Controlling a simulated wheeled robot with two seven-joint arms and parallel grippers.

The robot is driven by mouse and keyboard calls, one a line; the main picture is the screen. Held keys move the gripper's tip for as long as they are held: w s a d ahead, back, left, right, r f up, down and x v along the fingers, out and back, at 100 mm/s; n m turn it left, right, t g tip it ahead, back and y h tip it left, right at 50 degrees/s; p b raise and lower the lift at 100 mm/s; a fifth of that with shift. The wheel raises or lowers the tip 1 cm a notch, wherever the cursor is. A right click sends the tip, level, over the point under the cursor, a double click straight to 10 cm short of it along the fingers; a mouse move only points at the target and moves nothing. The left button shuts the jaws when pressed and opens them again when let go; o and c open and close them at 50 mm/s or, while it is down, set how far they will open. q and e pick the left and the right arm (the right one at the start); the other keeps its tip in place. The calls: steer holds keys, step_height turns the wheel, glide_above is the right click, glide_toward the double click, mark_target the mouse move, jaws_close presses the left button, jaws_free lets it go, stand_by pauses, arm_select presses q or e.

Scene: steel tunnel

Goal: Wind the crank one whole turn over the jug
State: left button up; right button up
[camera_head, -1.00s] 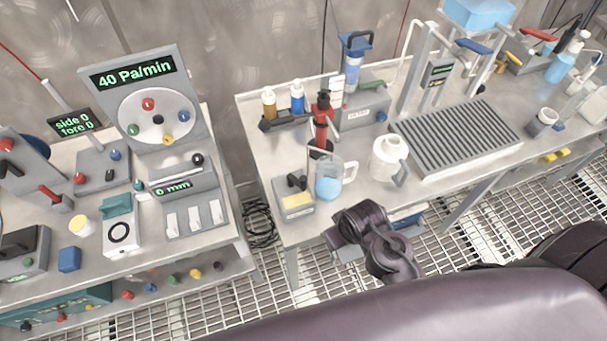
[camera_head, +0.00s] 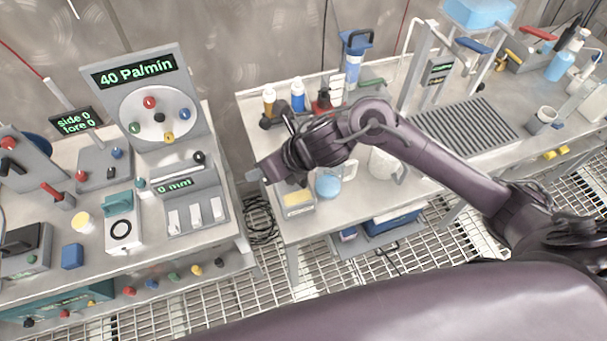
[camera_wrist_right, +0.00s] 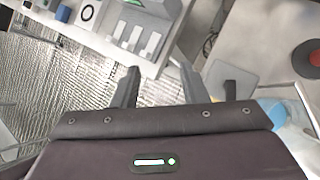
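A red and black device (camera_head: 322,102), which I take to carry the crank, stands behind my right arm; only its top shows in the head view. A clear jug with blue contents (camera_head: 328,186) stands in front of it, partly covered by my forearm. In the wrist view, part of the blue jug (camera_wrist_right: 272,112) and a round red and dark part (camera_wrist_right: 312,58) show at the right. My right gripper (camera_head: 258,174) is left of the jug, above the bench's left edge. Its fingers (camera_wrist_right: 155,80) are apart with nothing between them. My left gripper is out of view.
A grey box with a yellow pad (camera_head: 297,198) sits beside the jug, close under my gripper. A white jug (camera_head: 384,164) stands partly behind my arm. Bottles (camera_head: 297,96) stand at the back. A gap separates this bench from the left panel bench (camera_head: 218,246).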

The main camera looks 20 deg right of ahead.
steer(key=d+n+g+h, duration=0.2)
steer(key=d+n+g, duration=0.2)
steer(key=d+n, duration=0.65)
steer(key=shift+m, duration=0.55)
steer(key=x, duration=0.2)
steer(key=p+x, duration=0.1)
steer(key=x, duration=0.1)
steer(key=d+p+x, duration=0.1)
steer(key=x, duration=0.1)
steer(key=shift+s+a+f, duration=0.1)
steer(key=shift+s+f, duration=0.2)
steer(key=shift+f, duration=0.3)
steer(key=shift+a+f, duration=0.15)
steer(key=shift+f, duration=0.35)
steer(key=shift+c, duration=0.4)
jaws_close()
